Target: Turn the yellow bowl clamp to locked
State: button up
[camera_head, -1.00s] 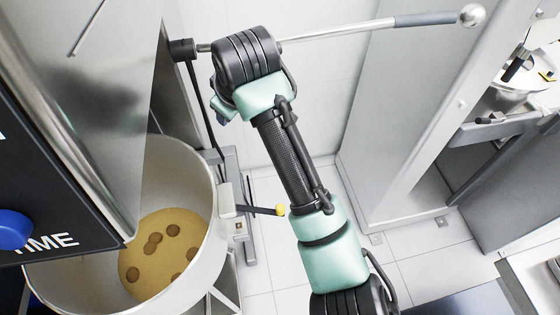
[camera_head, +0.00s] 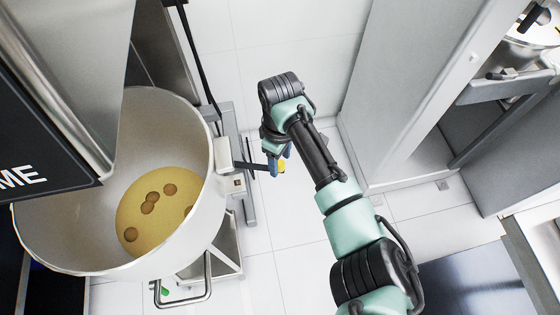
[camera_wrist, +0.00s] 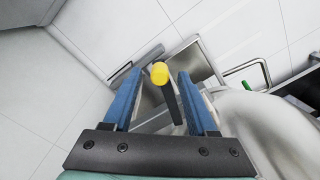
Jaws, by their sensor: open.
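The yellow-tipped bowl clamp (camera_head: 281,165) sticks out to the right from the side of the mixer bowl (camera_head: 195,215) in the head view. In the wrist view the clamp's yellow knob (camera_wrist: 159,73) and dark lever show between the two blue fingers. My gripper (camera_head: 276,162) is at the lever's end, partly covering the knob in the head view. In the wrist view my gripper (camera_wrist: 157,98) is open, with a finger on each side of the lever. Whether either finger touches the lever I cannot tell.
The bowl holds yellow mix with several brown round pieces. A grey metal cabinet (camera_head: 400,90) stands at the right. A bent metal handle (camera_head: 190,293) is below the bowl. The tiled floor (camera_head: 290,240) between bowl and cabinet is clear.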

jog(key=shift+f, duration=0.8)
grip_shut()
dwell(0.9)
